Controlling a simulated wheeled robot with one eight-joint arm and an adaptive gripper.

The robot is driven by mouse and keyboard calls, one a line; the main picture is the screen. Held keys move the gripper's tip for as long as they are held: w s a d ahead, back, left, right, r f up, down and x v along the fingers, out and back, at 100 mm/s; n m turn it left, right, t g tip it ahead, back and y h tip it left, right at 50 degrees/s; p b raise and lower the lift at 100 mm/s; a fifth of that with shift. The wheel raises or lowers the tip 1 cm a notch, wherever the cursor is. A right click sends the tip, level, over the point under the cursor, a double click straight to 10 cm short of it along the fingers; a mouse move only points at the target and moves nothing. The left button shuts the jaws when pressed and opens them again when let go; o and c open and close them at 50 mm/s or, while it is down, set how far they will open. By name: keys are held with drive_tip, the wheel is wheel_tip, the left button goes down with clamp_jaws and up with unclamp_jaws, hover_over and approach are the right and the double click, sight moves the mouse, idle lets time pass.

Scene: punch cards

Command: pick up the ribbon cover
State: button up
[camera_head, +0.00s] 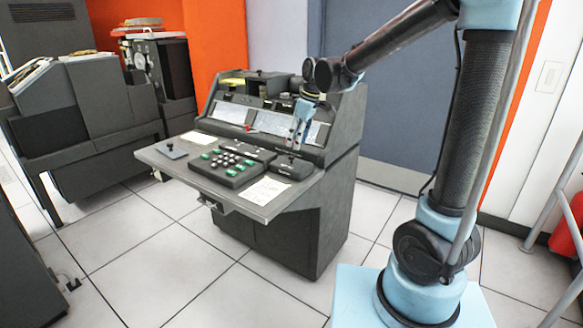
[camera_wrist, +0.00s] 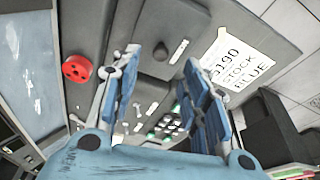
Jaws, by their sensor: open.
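My gripper (camera_head: 297,135) hangs over the right side of the grey keypunch desk, fingers pointing down. In the wrist view my gripper (camera_wrist: 161,68) is open, with nothing held between its two blue fingers. A dark block (camera_head: 293,167) sits on the desktop below the fingertips, right of the keyboard. In the wrist view a dark cover-like part (camera_wrist: 160,28) with a round knob shows beyond and between the fingertips. It may be the ribbon cover; I cannot tell for sure. The fingers appear apart from it.
The desktop (camera_head: 166,168) holds a keyboard (camera_head: 229,163) with green keys and a white paper sheet (camera_head: 265,190). A red round knob (camera_wrist: 76,68) shows left of the fingers. The machine's upright back panel (camera_head: 342,122) stands close behind my gripper. Other grey machines stand at left.

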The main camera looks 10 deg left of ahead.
sight(292, 156)
drive_tip(key=shift+x, duration=3.45)
drive_tip(key=shift+r, duration=0.1)
clamp_jaws()
